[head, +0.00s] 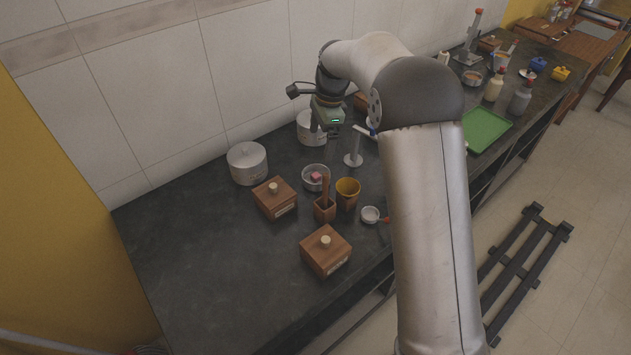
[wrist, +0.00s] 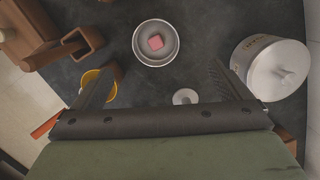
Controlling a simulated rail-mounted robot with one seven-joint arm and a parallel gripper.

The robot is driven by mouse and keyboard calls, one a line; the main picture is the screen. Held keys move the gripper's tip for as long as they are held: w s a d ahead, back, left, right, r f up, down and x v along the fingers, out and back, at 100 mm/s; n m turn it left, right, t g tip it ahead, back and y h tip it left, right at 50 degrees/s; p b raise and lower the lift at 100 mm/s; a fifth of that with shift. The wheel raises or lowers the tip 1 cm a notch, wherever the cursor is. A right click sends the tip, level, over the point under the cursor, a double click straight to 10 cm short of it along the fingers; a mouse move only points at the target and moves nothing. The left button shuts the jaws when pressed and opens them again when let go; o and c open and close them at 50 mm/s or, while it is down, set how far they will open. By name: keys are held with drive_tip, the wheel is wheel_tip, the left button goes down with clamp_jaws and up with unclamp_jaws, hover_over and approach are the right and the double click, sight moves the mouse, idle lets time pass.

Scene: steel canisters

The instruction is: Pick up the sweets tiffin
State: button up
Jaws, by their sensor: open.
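Two lidded steel canisters stand on the dark counter. One, at the left by the wall (head: 247,163), has a round knob. The other (head: 306,127) stands behind my gripper and is partly hidden by it in the head view. In the wrist view, this second canister (wrist: 262,72) lies right of my fingers, its knobbed lid and a label showing. I cannot read which is the sweets tiffin. My gripper (head: 329,141) is open above the counter, with nothing between its fingers (wrist: 160,72).
Two wooden boxes (head: 274,197) (head: 325,252) stand nearer the front. The counter's left end is clear.

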hover_over(316, 175)
drive_tip(key=f, duration=0.4)
drive_tip(key=w+f, duration=0.1)
drive_tip(key=f, duration=0.2)
drive_tip(key=shift+d+p, duration=0.15)
drive_tip(key=shift+p, duration=0.2)
drive_tip(key=shift+s+f+p, duration=0.25)
drive_tip(key=shift+f+p, duration=0.05)
drive_tip(key=shift+f, duration=1.05)
drive_tip(key=shift+s+f+p, duration=0.2)
drive_tip(key=shift+f+p, duration=0.1)
drive_tip(key=shift+f, duration=1.05)
drive_tip(key=shift+c, duration=0.4)
drive_tip(key=c, duration=1.1)
drive_tip(key=shift+o, duration=0.2)
drive_tip(key=shift+r, duration=0.1)
